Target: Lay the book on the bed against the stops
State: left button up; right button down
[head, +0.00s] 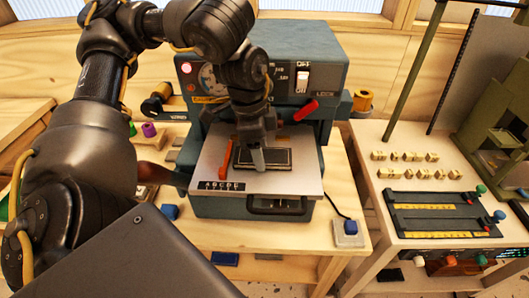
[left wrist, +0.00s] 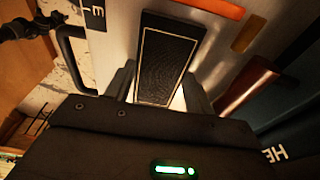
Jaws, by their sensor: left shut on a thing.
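The book (head: 279,157), dark with a thin gold border, lies level at the pale bed (head: 302,180) of the blue-grey press. It also shows in the left wrist view (left wrist: 168,55). My left gripper (head: 257,156) is shut on the book, with a finger on each side of it in the left wrist view (left wrist: 158,92). An orange stop (head: 226,158) stands to the left of the book, with a gap between. Another orange-yellow stop (head: 275,139) is behind it, partly hidden by the gripper. I cannot tell whether the book touches the bed.
The press (head: 325,80) rises behind the bed, with a red lever (head: 303,111) at its front. A letter strip (head: 221,186) is at the bed's front left. A blue-button box (head: 348,230) stands front right. A right-hand table holds small brass blocks (head: 415,174) and rails (head: 437,200).

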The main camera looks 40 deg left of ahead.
pick_arm(q)
jog(key=shift+s, duration=0.1)
jog(key=o, duration=0.8)
jog(key=shift+f, duration=0.1)
notch_tip(320, 180, up, 12)
jog(key=a+p, duration=0.1)
jog(key=shift+s+a, duration=0.2)
jog(key=shift+s, duration=0.25)
